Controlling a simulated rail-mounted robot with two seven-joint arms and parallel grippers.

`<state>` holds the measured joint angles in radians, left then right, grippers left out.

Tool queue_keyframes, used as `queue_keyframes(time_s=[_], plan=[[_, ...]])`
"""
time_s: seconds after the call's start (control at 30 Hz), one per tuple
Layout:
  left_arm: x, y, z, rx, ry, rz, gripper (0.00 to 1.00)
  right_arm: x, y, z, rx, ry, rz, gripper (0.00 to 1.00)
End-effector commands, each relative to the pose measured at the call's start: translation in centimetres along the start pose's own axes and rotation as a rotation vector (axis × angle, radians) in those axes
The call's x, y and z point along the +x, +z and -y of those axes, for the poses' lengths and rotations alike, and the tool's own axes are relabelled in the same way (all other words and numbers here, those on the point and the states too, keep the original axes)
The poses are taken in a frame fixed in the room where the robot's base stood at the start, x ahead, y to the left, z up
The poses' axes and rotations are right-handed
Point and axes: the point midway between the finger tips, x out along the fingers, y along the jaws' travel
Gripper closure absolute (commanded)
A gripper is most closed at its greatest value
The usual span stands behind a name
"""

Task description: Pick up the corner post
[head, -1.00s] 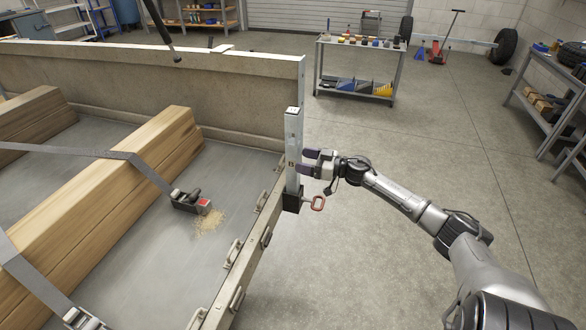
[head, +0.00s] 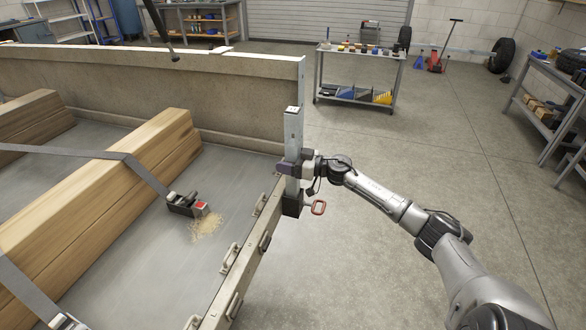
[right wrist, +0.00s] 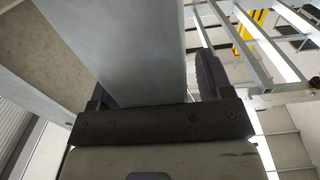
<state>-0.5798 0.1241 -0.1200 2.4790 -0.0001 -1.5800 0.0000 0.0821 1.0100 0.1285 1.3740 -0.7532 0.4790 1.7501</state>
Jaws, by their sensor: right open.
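The corner post (head: 293,132) is a grey metal upright at the near right corner of the trailer, seated in a black socket (head: 292,204) with a red-handled pin (head: 318,208) beside it. My right gripper (head: 287,168) is at the post's lower half, its dark fingers on either side of it. In the right wrist view the post (right wrist: 122,48) fills the space between the open fingers of the gripper (right wrist: 160,85), close to the palm. Whether the fingers touch the post cannot be told. My left gripper is not in view.
The trailer's side board (head: 235,105) meets the corner behind the post. Timber beams (head: 110,175) lie strapped on the bed, with a ratchet buckle (head: 187,205) near them. A tool cart (head: 360,75) stands behind. The floor at right is clear up to a workbench (head: 545,105).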

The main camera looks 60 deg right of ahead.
Motion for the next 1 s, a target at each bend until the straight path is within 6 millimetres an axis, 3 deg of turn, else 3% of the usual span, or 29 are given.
queue_keyframes(time_s=[0.17, 0.87, 1.0], plan=[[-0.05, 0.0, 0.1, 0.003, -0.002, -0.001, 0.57, -0.01, -0.02, -0.01, 0.0, 0.0, 0.0, 0.3], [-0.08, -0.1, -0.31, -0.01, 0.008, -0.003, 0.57, -0.02, 0.0, 0.0, 0.001, 0.0, 0.0, 0.97], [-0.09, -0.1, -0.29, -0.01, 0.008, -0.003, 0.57, -0.01, -0.17, -0.03, 0.0, 0.0, -0.003, 0.98]])
